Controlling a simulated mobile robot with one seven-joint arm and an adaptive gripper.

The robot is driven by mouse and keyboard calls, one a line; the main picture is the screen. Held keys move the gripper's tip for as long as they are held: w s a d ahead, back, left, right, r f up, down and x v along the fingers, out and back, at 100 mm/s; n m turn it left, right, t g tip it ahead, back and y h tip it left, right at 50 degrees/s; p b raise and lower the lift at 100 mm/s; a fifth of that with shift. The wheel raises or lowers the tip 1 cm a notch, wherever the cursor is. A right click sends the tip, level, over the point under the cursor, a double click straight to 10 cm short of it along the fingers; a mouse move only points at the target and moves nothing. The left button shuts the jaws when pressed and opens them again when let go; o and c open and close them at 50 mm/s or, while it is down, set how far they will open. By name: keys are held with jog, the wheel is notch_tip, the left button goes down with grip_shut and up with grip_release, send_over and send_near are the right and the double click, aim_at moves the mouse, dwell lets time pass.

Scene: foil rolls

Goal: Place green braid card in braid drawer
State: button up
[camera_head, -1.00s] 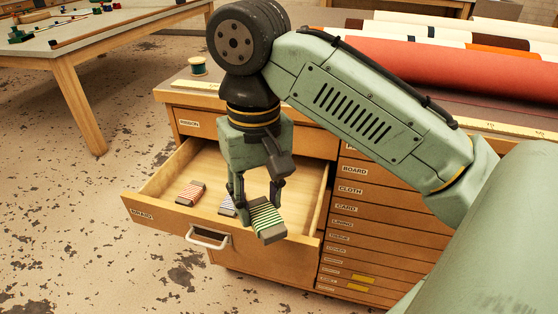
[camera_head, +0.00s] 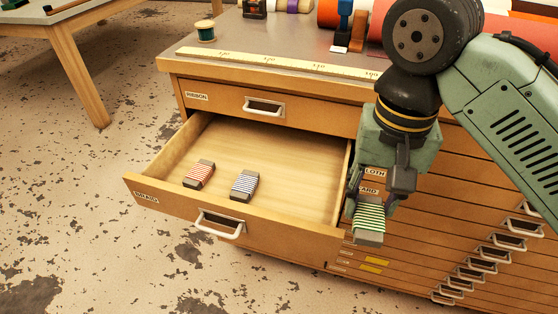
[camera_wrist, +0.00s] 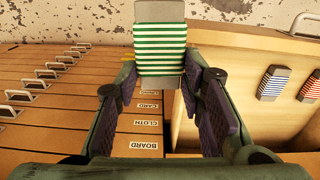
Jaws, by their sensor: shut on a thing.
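The green braid card (camera_head: 369,219), grey with green and white stripes, is held between the fingers of my gripper (camera_head: 372,196). In the head view it is just right of the open braid drawer (camera_head: 240,213), in front of the cabinet's drawer fronts. In the wrist view the green braid card (camera_wrist: 160,48) sits at the fingertips of my gripper (camera_wrist: 162,75). The drawer holds a red-striped card (camera_head: 199,174) and a blue-striped card (camera_head: 244,185) side by side near its front. Its right part is bare.
The ribbon drawer (camera_head: 222,103) above is shut. Several shut drawers with handles (camera_head: 487,262) fill the cabinet's right side. A ruler (camera_head: 270,62), a thread spool (camera_head: 205,31) and rolls lie on the cabinet top. A wooden table (camera_head: 62,28) stands at the back left.

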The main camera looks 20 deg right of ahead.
jog(key=w+a+f, duration=0.1)
jog(key=w, duration=0.4)
jog(key=w+a+f+p, duration=0.1)
jog(key=w+a+f, duration=0.1)
jog(key=w, duration=0.3)
jog(key=w+a+f, duration=0.2)
jog(key=w, duration=0.3)
jog(key=shift+a, duration=0.15)
jog(key=shift+s+f, duration=0.1)
jog(key=shift+f, duration=0.55)
jog(key=o, duration=1.1)
jog(key=shift+c, duration=0.2)
jog(key=shift+r, duration=0.1)
notch_tip(320, 180, up, 13)
